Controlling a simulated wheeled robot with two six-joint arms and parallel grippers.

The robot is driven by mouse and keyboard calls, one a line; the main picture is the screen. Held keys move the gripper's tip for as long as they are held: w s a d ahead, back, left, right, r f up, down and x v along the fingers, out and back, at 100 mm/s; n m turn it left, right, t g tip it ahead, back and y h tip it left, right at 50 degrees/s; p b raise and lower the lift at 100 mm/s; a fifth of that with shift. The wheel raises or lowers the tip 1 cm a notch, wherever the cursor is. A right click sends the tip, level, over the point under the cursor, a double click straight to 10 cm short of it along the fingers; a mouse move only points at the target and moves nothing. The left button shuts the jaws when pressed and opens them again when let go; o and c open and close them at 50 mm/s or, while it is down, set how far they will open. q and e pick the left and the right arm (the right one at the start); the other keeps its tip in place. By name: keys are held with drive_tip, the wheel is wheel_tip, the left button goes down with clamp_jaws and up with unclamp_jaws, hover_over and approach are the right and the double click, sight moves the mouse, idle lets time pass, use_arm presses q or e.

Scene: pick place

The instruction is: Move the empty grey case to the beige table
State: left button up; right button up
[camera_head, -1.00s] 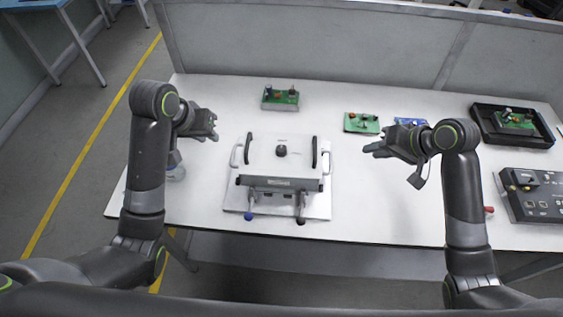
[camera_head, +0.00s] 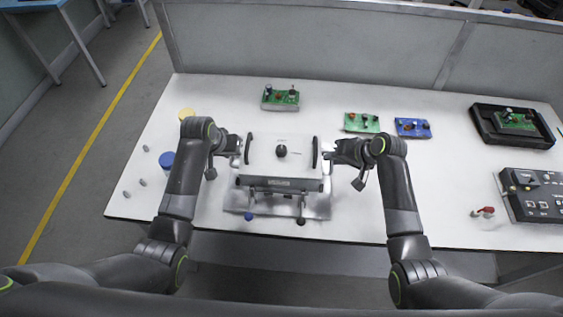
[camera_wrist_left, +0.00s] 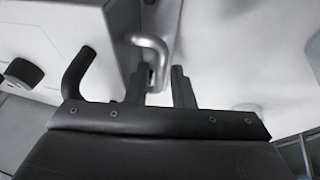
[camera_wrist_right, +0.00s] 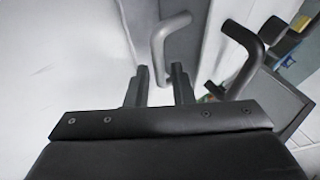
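A boxy white-and-grey device (camera_head: 282,160) with silver side handles, black top grips and a black knob stands on a grey plate on the white table (camera_head: 420,190). I cannot tell whether this is the grey case or empty. My left gripper (camera_head: 238,146) is at its left side, open, with the silver handle (camera_wrist_left: 150,48) at its fingertips. My right gripper (camera_head: 330,152) is at its right side, open, with the other silver handle (camera_wrist_right: 160,45) at and partly between its fingertips. Neither visibly grips. No beige table shows.
Green boards (camera_head: 281,97) and a blue board (camera_head: 412,128) lie behind. A black tray (camera_head: 483,134) with a board and a control box (camera_head: 537,197) are right. A blue-capped container (camera_head: 167,160) stands left. A low partition (camera_head: 310,40) closes the back.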

use_arm(q)
drive_tip(key=shift+w+f, duration=0.1)
drive_tip(key=shift+f, duration=0.15)
use_arm(e)
drive_tip(key=shift+w+a+f, duration=0.1)
drive_tip(key=shift+a+f, duration=0.05)
drive_tip(key=shift+f, duration=0.1)
use_arm(q)
clamp_jaws()
use_arm(e)
clamp_jaws()
use_arm(q)
drive_tip(key=shift+r, duration=0.1)
use_arm(e)
drive_tip(key=shift+r, duration=0.1)
